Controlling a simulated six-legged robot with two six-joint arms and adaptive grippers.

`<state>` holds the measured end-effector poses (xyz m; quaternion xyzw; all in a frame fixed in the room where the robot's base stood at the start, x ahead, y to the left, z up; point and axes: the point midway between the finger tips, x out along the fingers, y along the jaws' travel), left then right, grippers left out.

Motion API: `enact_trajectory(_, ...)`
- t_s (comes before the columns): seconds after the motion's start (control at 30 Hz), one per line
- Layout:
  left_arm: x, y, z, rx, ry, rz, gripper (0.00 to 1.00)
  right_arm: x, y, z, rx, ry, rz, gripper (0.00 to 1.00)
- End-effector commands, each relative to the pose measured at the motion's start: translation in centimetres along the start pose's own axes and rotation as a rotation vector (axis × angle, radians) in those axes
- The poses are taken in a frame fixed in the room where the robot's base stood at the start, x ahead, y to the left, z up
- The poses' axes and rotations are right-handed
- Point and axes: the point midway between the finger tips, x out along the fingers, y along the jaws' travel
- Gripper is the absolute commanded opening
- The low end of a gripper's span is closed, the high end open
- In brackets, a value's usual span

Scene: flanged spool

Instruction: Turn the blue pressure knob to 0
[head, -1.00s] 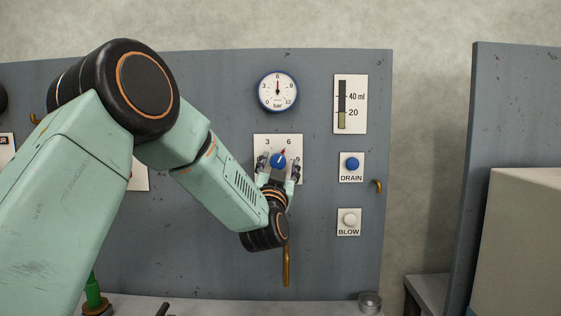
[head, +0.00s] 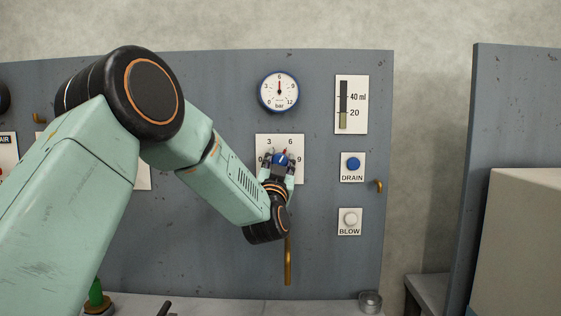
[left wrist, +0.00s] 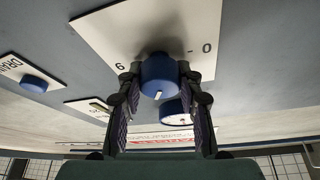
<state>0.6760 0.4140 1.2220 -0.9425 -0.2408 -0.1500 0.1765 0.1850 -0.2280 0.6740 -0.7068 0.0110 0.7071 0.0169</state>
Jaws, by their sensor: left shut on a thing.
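The blue pressure knob (head: 279,158) sits on a white plate (head: 292,142) marked 0, 3, 6 and 9. My left gripper (head: 280,163) reaches up from below and is shut on the knob, one finger at each side. The left wrist view shows the knob (left wrist: 158,72) between the fingertips, with its white mark facing the camera. The fingers partly cover the knob's sides. The round bar gauge (head: 279,91) above has its needle upright at 6. My right gripper is not in view.
To the right are a 40/20 ml level gauge (head: 351,104), a blue DRAIN button (head: 353,163) and a white BLOW button (head: 350,219). A brass pipe (head: 288,262) hangs below the knob. A small metal cup (head: 370,301) stands at the panel's foot.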

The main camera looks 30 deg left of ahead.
Motion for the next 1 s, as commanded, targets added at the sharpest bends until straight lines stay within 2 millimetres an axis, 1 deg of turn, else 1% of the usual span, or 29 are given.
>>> enact_trajectory(0.03, 0.1, 0.1, -0.2, 0.001, 0.005, 0.004, 0.14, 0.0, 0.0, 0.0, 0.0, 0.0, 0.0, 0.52)
enact_trajectory(0.13, 0.1, 0.1, -0.2, 0.001, 0.005, 0.004, 0.06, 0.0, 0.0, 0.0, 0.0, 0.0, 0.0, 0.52)
enact_trajectory(0.17, 0.1, 0.1, -0.2, 0.001, 0.005, 0.003, 0.04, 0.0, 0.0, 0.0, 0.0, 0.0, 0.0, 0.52)
enact_trajectory(0.47, 0.1, 0.1, -0.3, -0.042, 0.008, -0.016, 0.04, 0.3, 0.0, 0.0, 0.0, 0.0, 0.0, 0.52)
enact_trajectory(0.67, 0.1, 0.1, -0.3, -0.154, 0.01, -0.062, 0.04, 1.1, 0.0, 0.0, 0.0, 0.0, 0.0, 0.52)
enact_trajectory(1.0, 0.1, 0.0, -0.4, -0.445, 0.012, -0.181, 0.04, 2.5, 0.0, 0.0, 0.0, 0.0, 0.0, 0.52)
